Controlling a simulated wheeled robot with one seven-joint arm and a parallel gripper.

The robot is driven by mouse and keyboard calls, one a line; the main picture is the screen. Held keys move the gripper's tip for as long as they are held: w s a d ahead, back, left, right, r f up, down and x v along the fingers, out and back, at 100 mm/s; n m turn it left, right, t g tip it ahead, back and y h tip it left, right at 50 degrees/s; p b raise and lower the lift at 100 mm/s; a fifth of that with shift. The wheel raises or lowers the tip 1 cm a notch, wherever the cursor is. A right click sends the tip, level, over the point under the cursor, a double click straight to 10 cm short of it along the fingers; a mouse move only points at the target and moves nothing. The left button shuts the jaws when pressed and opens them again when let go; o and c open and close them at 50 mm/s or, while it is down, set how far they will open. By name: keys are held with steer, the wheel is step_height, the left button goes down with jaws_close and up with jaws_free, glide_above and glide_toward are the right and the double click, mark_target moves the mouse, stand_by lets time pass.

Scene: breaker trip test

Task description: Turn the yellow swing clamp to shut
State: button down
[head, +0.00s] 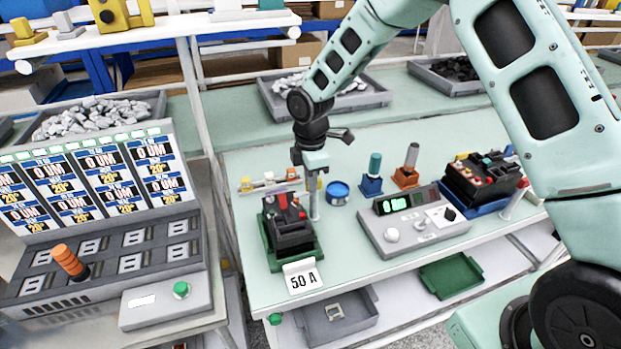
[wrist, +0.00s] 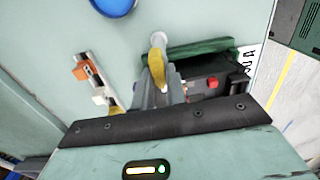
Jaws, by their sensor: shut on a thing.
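The yellow swing clamp (wrist: 158,68) sits between my finger pads in the wrist view, beside a pale upright post. My gripper (wrist: 160,92) is shut on it. In the head view my gripper (head: 314,170) points down at the top of the grey post (head: 314,207), and mostly hides the clamp. A black breaker (head: 290,232) with red parts sits in a green holder (head: 276,263) just left of the post. In the wrist view the breaker (wrist: 225,88) is right of my fingers, partly covered by my gripper.
A blue round dish (head: 338,193) and a small rail with coloured blocks (head: 268,183) are close by. A "50 A" card (head: 302,277) stands at the front edge. A meter box (head: 412,222) and another breaker (head: 482,178) are to the right. Bare bench lies between.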

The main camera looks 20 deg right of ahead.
steer(key=shift+r, duration=0.1)
stand_by(0.3)
steer(key=c, duration=1.4)
jaws_free()
steer(key=shift+c, duration=0.2)
step_height(320, 180, up, 17)
steer(key=b, duration=0.3)
steer(key=shift+r, duration=0.15)
steer(key=s+a+m, duration=0.2)
steer(key=s+a, duration=0.2)
steer(key=s, duration=0.4)
steer(key=s+a+m, duration=0.2)
steer(key=s+a, duration=0.2)
steer(key=s, duration=0.4)
steer(key=s+d+f+m, duration=0.1)
steer(key=s+f+m, duration=0.1)
steer(key=s, duration=0.6)
steer(key=s+d+f+m, duration=0.1)
steer(key=s+m, duration=0.3)
steer(key=s, duration=0.5)
steer(key=shift+s+d+f+y, duration=0.3)
steer(key=shift+f, duration=0.6)
